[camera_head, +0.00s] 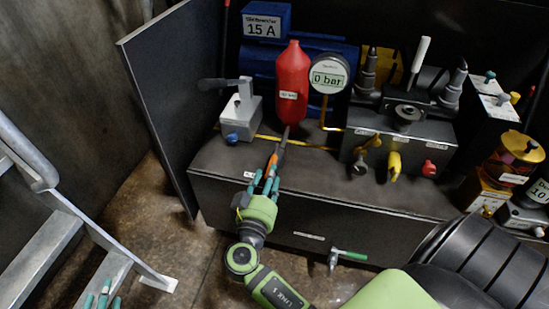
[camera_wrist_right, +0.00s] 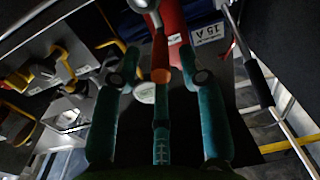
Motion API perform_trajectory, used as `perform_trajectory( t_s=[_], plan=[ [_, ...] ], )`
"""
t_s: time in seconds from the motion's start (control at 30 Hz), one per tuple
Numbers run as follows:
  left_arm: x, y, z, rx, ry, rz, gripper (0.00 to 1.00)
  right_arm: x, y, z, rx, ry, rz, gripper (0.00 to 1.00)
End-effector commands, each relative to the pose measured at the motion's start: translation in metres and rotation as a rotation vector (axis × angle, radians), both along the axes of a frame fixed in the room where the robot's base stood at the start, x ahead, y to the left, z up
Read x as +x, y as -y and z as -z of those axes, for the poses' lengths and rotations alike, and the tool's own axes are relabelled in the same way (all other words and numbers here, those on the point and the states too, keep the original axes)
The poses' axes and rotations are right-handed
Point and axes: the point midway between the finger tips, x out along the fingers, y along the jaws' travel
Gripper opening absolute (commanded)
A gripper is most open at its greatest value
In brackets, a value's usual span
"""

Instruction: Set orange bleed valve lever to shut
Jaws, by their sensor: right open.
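The orange bleed valve lever (camera_head: 271,163) sticks out in front of the foot of the red accumulator bottle (camera_head: 292,85), joined to a grey stem. My right gripper (camera_head: 265,183) is open, its teal fingers pointing at the lever and reaching around its near end. In the right wrist view the orange lever tip (camera_wrist_right: 161,75) shows between the spread fingers, just above the middle one; I cannot tell whether they touch. My left gripper (camera_head: 101,299) shows only its teal fingertips at the bottom left edge, away from the lever.
A gauge (camera_head: 329,74) reads 0 bar. A grey lever block (camera_head: 240,117) stands left of the bottle, a valve block (camera_head: 400,140) with several knobs to the right. A green-handled tap (camera_head: 347,254) juts from the cabinet front. A metal ladder (camera_head: 60,240) stands at left.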

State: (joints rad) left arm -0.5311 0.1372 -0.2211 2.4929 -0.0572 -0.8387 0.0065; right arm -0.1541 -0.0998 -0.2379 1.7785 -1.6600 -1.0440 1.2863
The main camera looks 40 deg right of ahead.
Motion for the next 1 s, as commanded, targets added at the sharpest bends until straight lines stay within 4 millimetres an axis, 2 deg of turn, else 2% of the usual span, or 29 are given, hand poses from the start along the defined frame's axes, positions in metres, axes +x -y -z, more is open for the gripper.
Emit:
perform_trajectory(
  t_s=[0.4, 0.77, 0.87, 0.9, 1.0],
  plan=[
    [-0.002, -0.002, 0.005, 0.005, -0.025, -0.004, 0.40, 0.039, 0.042, 0.001, -0.001, -0.003, -0.002, 0.42],
    [-0.002, -0.002, 0.005, 0.006, -0.026, -0.005, 0.40, 0.044, 0.047, 0.001, 0.000, -0.004, -0.003, 0.42],
    [-0.002, -0.002, 0.005, 0.006, -0.027, -0.005, 0.40, 0.044, 0.047, 0.001, 0.000, -0.004, -0.003, 0.06],
    [-0.002, -0.002, 0.005, 0.006, -0.027, -0.005, 0.40, 0.044, 0.047, 0.001, 0.000, -0.004, -0.003, 0.00],
    [-0.002, -0.002, 0.005, 0.006, -0.027, -0.005, 0.40, 0.044, 0.047, 0.001, 0.000, -0.004, -0.003, 0.00]
  ],
)
